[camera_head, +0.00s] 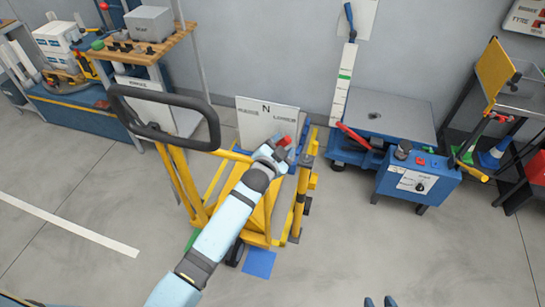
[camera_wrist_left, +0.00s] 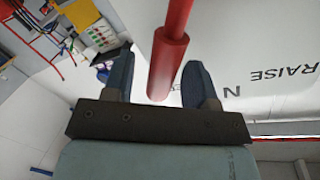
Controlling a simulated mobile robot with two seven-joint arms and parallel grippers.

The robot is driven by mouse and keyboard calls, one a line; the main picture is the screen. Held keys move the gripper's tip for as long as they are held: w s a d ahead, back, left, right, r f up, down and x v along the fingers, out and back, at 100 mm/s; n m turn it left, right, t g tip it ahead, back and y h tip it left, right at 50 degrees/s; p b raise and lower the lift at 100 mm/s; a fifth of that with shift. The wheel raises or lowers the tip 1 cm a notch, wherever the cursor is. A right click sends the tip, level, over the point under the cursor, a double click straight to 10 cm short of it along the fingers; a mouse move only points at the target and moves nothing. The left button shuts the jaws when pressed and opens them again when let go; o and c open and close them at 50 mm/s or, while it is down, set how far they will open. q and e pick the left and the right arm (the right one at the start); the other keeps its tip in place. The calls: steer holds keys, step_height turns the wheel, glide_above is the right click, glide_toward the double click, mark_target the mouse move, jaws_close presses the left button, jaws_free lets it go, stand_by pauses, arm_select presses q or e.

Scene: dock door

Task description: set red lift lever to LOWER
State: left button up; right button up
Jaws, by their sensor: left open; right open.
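The red lift lever (camera_head: 284,141) shows as a short red end at my left gripper (camera_head: 277,150), in front of a white sign (camera_head: 266,120) on a yellow pallet lifter (camera_head: 184,178). The sign bears an N between two words, the right one LOWER. In the left wrist view the lever (camera_wrist_left: 171,50) is a red rod whose thick end lies between the two open fingers of my left gripper (camera_wrist_left: 160,75), with no grip on it. RAISE is legible there; LOWER is mostly hidden. The tips of my right gripper (camera_head: 380,301) show apart at the bottom edge.
The lifter's black handle loop (camera_head: 163,118) rises left of the sign. A blue lift table (camera_head: 418,182) with another red lever (camera_head: 354,136) stands to the right. A workbench (camera_head: 146,50) with tools stands at the left. The floor at right front is clear.

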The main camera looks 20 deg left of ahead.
arm_select(q)
steer(key=v, duration=1.3)
steer(key=shift+b, duration=0.3)
steer(key=shift+f, duration=0.1)
steer(key=s+a+f+n+g+p, duration=0.2)
steer(key=s+f+n+p, duration=0.1)
steer(key=s, duration=0.7)
steer(key=s+a+f+n+g+p, duration=0.1)
steer(key=s+f+n+g+p, duration=0.2)
steer(key=s, duration=0.8)
steer(key=shift+a+f+p, duration=0.4)
steer(key=shift+p, duration=0.15)
stand_by(3.6)
